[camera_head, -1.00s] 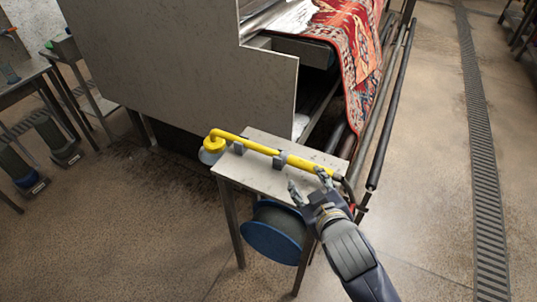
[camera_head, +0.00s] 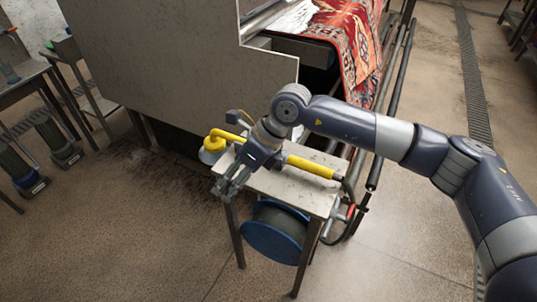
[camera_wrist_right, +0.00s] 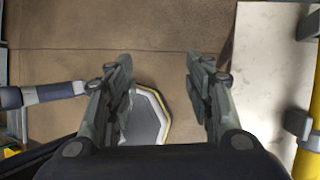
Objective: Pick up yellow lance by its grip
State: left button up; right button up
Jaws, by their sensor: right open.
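The yellow lance (camera_head: 312,167) lies across a small metal table (camera_head: 300,193), with a round grey head (camera_head: 212,152) at its left end and a dark hose at its right end. My right gripper (camera_head: 228,187) is open and empty over the table's front left edge, in front of the lance. My arm hides the lance's middle. In the right wrist view my open fingers (camera_wrist_right: 160,80) point at the floor, and part of the yellow lance (camera_wrist_right: 304,125) shows at the right edge. My left gripper is not in view.
A blue hose reel (camera_head: 275,232) hangs under the table. A large grey machine (camera_head: 165,70) with a red patterned rug (camera_head: 360,50) stands behind it. Dark rollers run along the right. Open floor lies in front and to the right.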

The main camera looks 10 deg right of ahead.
jog(key=w+d+t+h, duration=0.1)
jog(key=w+d+h, duration=0.25)
jog(key=d, duration=0.35)
jog(key=m+t+h, duration=0.1)
jog(key=h, duration=0.3)
send_near(304, 161)
jog(key=f, duration=0.4)
jog(key=w+f, duration=0.1)
jog(key=shift+w+d+f+p, duration=0.1)
jog(key=shift+d+f+p, duration=0.05)
jog(key=shift+d+p, duration=0.25)
jog(key=shift+f, duration=0.4)
notch_tip(304, 161, down, 5)
jog(key=shift+w+r+p, duration=0.1)
jog(key=shift+w+p, duration=0.05)
jog(key=shift+p, duration=0.7)
jog(key=shift+f, duration=0.35)
grip_shut()
jog(key=shift+w+r, duration=0.15)
